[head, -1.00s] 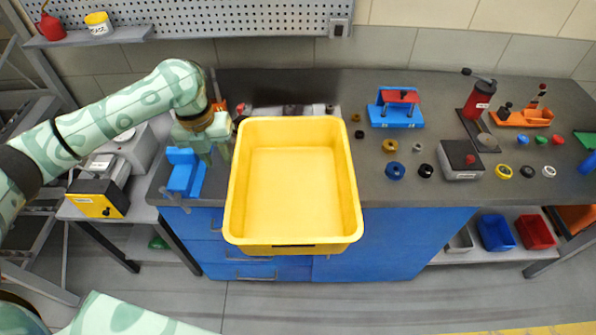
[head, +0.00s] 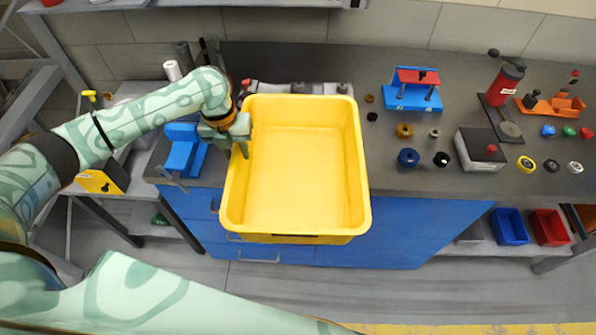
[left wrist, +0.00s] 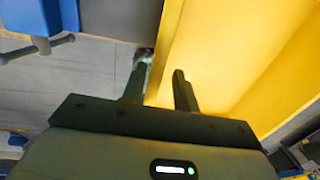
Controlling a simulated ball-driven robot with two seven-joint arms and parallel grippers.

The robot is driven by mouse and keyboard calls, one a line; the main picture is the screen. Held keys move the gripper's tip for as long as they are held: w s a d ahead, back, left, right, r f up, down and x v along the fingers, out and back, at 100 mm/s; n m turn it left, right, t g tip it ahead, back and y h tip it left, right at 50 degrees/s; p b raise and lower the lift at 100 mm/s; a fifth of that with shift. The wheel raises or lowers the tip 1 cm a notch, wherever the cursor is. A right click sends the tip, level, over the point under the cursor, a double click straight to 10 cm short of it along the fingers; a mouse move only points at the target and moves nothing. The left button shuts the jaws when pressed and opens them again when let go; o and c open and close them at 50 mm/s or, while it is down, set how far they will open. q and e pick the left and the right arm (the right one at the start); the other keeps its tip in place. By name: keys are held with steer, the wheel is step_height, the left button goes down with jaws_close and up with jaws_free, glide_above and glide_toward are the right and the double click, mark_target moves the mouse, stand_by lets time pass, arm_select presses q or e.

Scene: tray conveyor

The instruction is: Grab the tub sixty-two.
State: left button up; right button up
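A large empty yellow tub (head: 232,218) lies across the grey bench top and reaches over its front edge; I cannot read a number on it. My left gripper (head: 240,148) is at the tub's left rim. In the left wrist view my left gripper (left wrist: 160,82) has its fingers apart, one outside and one inside the tub's yellow wall (left wrist: 168,35), with gaps visible, so it is not clamped on it. A pale green link of my right arm crosses the bottom of the head view; the right gripper does not show.
A blue vise (head: 183,152) stands left of the tub, close to my left arm.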

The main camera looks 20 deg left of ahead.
mark_target(241, 162)
arm_select(q)
steer(key=f+b, duration=0.1)
steer(key=f, duration=0.4)
steer(key=shift+d, duration=0.2)
jaws_close()
steer(key=shift+w+r, duration=0.1)
stand_by(1.0)
